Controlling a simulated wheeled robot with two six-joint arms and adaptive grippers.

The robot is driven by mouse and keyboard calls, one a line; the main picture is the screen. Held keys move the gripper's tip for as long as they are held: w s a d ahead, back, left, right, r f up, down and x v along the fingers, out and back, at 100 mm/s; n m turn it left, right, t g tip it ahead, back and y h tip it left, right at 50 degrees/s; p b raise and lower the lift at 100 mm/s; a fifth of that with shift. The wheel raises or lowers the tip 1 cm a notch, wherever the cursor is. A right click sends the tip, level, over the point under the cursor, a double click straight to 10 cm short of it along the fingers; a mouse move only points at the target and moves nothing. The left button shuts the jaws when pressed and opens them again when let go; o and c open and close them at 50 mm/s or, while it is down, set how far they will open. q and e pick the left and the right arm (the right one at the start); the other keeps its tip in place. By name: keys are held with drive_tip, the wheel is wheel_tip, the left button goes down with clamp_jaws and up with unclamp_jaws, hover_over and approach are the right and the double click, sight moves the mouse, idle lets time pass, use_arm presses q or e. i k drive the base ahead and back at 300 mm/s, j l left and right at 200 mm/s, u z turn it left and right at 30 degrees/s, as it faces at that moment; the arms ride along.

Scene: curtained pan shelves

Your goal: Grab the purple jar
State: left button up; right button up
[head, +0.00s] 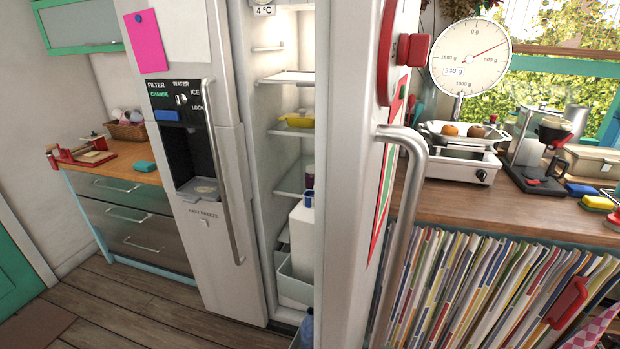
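A small dark purple item (310,175) stands on a shelf inside the fridge, at the edge of the open door. It may be the purple jar, but the door hides most of it, so I cannot tell its full shape. The fridge door (348,150) on the right stands open toward me, with a long grey handle (411,190). Neither of my grippers is in view.
The fridge's left door (222,255) is shut. Fridge shelves (287,77) hold a yellow item (296,119) and a white container (301,240). A blue bottle (307,325) is low by the door. A wooden counter (460,205) with a scale stands right; wooden floor (165,310) is clear at left.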

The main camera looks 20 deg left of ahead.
sight(309, 176)
drive_tip(key=i+j, duration=0.2)
drive_tip(key=j, duration=0.25)
drive_tip(key=i+j+u, duration=0.15)
drive_tip(key=j, duration=0.35)
drive_tip(key=i+j, duration=0.2)
drive_tip(key=j, duration=0.25)
drive_tip(key=i+j+u, duration=0.15)
drive_tip(key=j, duration=0.3)
drive_tip(key=i+j, duration=0.3)
drive_tip(key=i+j+u, duration=0.15)
drive_tip(key=i+j, duration=0.15)
